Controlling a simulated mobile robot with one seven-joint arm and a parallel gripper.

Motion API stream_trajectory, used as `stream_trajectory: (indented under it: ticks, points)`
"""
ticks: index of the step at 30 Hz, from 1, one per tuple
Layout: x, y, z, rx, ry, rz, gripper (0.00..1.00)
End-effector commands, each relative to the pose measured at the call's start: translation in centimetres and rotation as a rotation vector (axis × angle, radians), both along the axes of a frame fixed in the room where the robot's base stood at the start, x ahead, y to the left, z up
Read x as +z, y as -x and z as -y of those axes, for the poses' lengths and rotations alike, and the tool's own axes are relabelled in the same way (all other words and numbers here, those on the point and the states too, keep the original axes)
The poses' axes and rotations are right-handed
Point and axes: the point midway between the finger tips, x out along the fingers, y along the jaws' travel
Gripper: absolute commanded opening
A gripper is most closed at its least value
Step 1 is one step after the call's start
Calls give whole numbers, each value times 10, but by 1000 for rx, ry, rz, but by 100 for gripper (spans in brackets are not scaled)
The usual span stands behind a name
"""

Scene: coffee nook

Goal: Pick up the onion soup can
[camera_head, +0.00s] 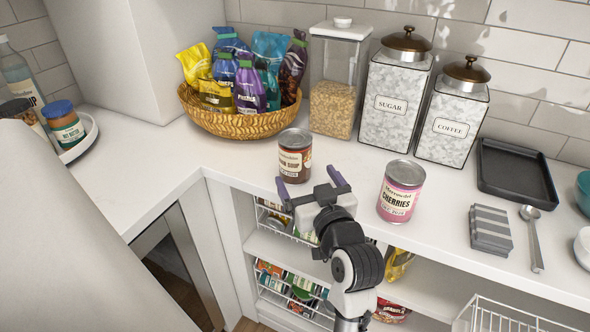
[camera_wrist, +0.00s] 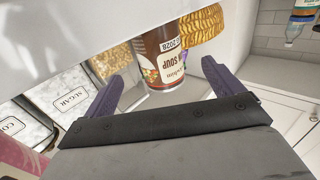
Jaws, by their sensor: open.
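The onion soup can (camera_head: 295,162) is brown with a cream label and a metal lid. It stands upright on the white counter, in front of the wicker basket. My gripper (camera_head: 309,186) is open at the counter's front edge, close to the can's near side. In the wrist view the soup can (camera_wrist: 163,60) shows beyond and between the two purple fingers of my gripper (camera_wrist: 165,85), and its label appears upside down. The fingers look spread wider than the can, and nothing is held. Whether the fingertips reach beside the can is hard to tell.
A pink cherries can (camera_head: 400,192) stands to the right of my gripper. Behind are the basket (camera_head: 240,120) of snack bags, a cereal container (camera_head: 335,85), and sugar (camera_head: 395,100) and coffee (camera_head: 450,125) canisters. Open shelves with wire baskets (camera_head: 290,280) lie below the counter.

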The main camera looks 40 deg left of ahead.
Motion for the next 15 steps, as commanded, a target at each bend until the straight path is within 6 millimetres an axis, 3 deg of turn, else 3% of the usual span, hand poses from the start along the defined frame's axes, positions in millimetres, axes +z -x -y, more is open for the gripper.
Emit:
stream_trajectory:
  ticks: [7,15]
  points:
    - [-3,-2,-5,-11,-7,2,92]
    - [2,-17,-30,-12,-5,-4,92]
